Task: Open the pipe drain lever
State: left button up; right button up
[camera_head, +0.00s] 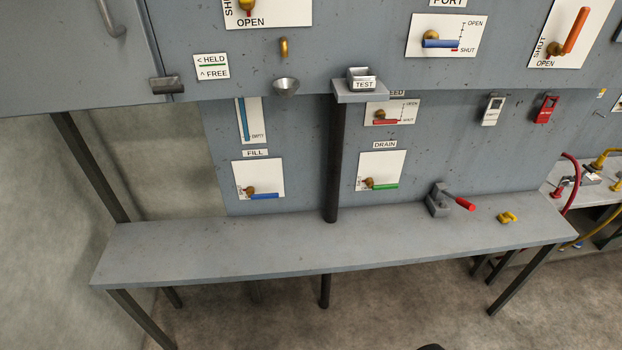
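The drain lever (385,186) has a green handle on a brass valve body (369,183). It is on a white plate (393,164) under a DRAIN label (385,144), on the lower blue-grey panel. The handle points right, roughly horizontal. The small markings on its plate are too small to read. A dark vertical pipe (333,160) stands left of the plate, apart from it. Neither of my grippers shows in the head view.
The blue FILL lever (264,196) is left of the pipe. A red-handled lever (385,122) is above the DRAIN label. A bench (290,245) runs below, carrying a red-handled clamp (440,200) and a yellow piece (508,217). A TEST ledge (360,97) juts out above.

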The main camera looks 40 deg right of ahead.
aim_at(369, 181)
jog(key=u, duration=0.55)
jog(key=k, duration=1)
jog(key=z, duration=1.1)
jog(key=i, duration=0.5)
jog(key=z, duration=0.05)
